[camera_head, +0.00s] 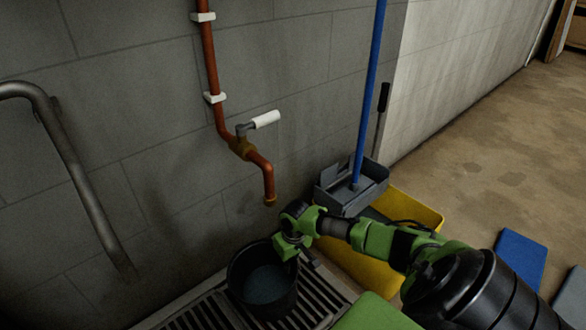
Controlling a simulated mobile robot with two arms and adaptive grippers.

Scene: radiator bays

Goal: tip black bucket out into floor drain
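The black bucket (240,290) stands upright on the floor drain (205,312), a dark slatted grate at the foot of the wall. Its inside shows a dull blue-grey surface that looks like water. My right gripper (286,247), green and black, reaches in from the right and is at the bucket's right rim. Its fingertips are small and dark here, so I cannot tell whether they are closed on the rim. My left gripper is not in view.
A copper pipe with a tap (241,147) and a downturned spout hangs above the bucket. A yellow mop bucket (418,211) with a grey wringer (335,190) and blue pole (369,90) stands behind my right arm. A metal rail (80,180) is at left. Blue mat (521,258) lies right.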

